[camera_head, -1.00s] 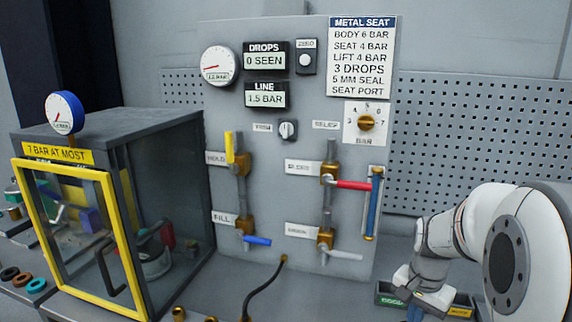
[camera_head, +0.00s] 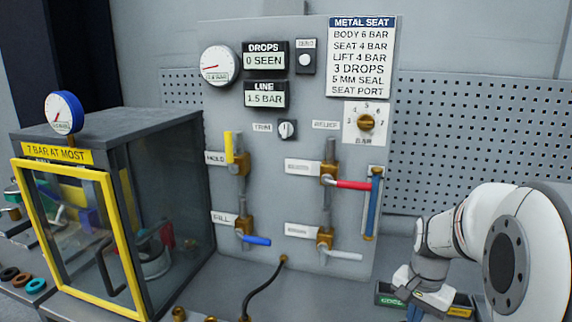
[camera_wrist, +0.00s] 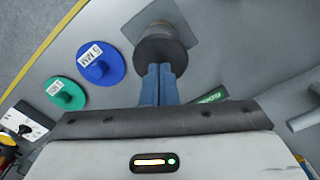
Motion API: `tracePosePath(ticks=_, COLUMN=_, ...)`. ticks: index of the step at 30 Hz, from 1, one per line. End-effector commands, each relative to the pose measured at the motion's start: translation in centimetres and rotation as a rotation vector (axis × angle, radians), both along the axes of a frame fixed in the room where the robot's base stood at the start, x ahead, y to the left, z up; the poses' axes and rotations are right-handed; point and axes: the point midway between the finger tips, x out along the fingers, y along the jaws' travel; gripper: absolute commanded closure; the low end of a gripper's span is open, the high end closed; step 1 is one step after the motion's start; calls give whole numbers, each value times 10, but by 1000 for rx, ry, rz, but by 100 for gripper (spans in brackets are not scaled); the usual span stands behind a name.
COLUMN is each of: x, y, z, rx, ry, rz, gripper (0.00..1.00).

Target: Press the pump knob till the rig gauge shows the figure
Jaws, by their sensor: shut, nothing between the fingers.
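In the wrist view a dark round knob (camera_wrist: 161,44), with a paler brownish top part, stands on a square grey plate; it looks like the pump knob. My gripper (camera_wrist: 160,70) is shut and empty, its blue fingertips right at the knob's near side. I cannot tell whether they press on it. The white round gauge (camera_head: 220,66) on the grey panel has a red needle pointing left and a small readout, seemingly 2.4 BAR but blurred. A blue-rimmed gauge (camera_head: 64,113) stands on the glass-fronted box; its reading is too small.
A blue disc (camera_wrist: 101,64) marked 5 MM and a green disc (camera_wrist: 67,93) lie left of the knob. The panel (camera_head: 300,195) carries valves, a METAL SEAT card (camera_head: 361,57), a LINE 1.5 BAR display (camera_head: 265,94) and a brass dial (camera_head: 366,122). The yellow-framed box door (camera_head: 75,235) stands left.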

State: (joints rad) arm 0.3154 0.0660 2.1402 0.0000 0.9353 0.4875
Motion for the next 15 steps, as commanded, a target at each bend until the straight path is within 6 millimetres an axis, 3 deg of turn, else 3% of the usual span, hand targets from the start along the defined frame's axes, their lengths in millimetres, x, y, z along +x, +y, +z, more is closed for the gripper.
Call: tracePosePath(ticks=15, x=0, y=0, z=-15, rx=1, ry=1, rz=0, gripper=100)
